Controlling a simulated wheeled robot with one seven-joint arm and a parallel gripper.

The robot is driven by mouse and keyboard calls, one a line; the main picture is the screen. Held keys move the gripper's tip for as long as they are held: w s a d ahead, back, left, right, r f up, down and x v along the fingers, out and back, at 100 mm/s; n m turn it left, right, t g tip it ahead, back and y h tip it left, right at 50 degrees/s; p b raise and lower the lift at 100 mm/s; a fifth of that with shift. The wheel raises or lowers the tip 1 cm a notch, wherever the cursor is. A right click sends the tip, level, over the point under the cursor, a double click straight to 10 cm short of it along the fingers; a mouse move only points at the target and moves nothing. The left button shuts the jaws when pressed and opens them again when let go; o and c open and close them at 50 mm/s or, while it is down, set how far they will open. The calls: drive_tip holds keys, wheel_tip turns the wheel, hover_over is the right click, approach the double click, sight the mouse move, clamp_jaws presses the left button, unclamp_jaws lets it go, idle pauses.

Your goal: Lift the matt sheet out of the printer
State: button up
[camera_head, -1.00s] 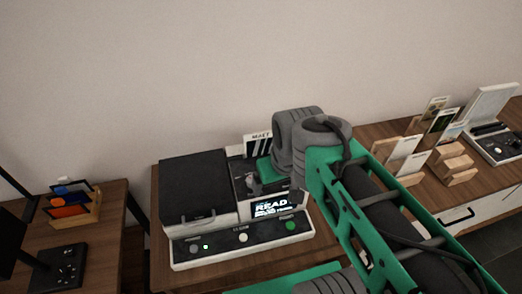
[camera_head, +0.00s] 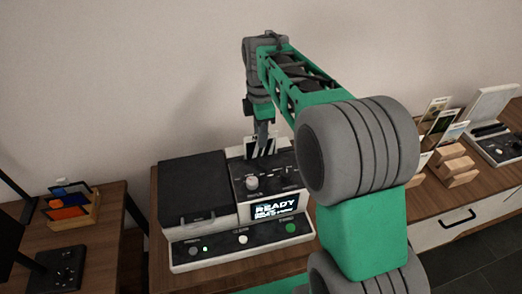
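The printer (camera_head: 192,256) stands on the wooden table, with a black lid on its left and a lit screen reading READY on its right. The matt sheet (camera_head: 252,150), white with black stripes, stands upright at the back of the printer, behind the knobs. My gripper (camera_head: 262,143) points down at the sheet's upper part and covers its middle and its label. The fingers are small and dark here. I cannot tell whether they are open or shut, or whether they touch the sheet.
My arm hides the printer's right side and the table beside it. Wooden holders with cards (camera_head: 452,165) and an open case (camera_head: 495,130) stand to the right. A card rack (camera_head: 75,209) stands on the left table. The wall is close behind the printer.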

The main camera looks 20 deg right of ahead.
sight(261, 151)
wheel_tip(261, 151, down, 3)
drive_tip(key=shift+s+f, duration=0.1)
clamp_jaws()
idle(0.6)
